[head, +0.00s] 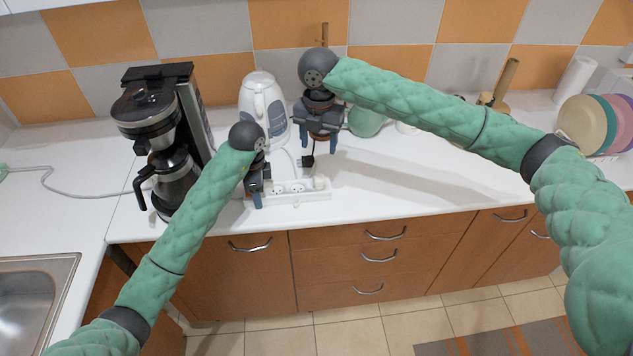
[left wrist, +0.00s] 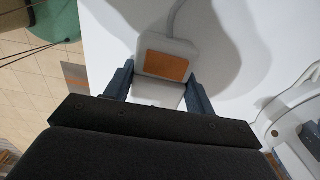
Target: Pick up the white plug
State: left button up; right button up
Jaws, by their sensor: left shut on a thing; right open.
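A white power strip (head: 284,196) lies on the counter, with round sockets showing. A small white plug (head: 319,182) appears to sit at its right end, upright in the strip. A black plug (head: 308,160) stands to its left, below my right gripper. My left gripper (head: 258,192) is shut on the strip's left end. In the left wrist view, the fingers (left wrist: 158,92) flank the strip's white end (left wrist: 168,48) with its orange switch and grey cord. My right gripper (head: 318,146) is open and empty above the strip, pointing down, apart from the white plug.
A white kettle (head: 262,100) stands behind the strip, and a coffee maker (head: 150,115) stands to the left. A green round object (head: 366,121) is behind my right gripper. Plates (head: 585,125) stand at the far right. The counter right of the strip is clear.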

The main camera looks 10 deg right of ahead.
jog(key=m, duration=1.3)
send_over(319, 177)
jog(key=f, duration=0.6)
jog(key=shift+s+a+f, duration=0.15)
jog(key=shift+s+f, duration=0.1)
jog(key=shift+w+f, duration=0.15)
jog(key=shift+f, duration=1.2)
jog(key=shift+w+f, duration=0.15)
jog(key=shift+f, duration=1.15)
jog(key=c, duration=1.2)
jog(key=shift+r, duration=6.75)
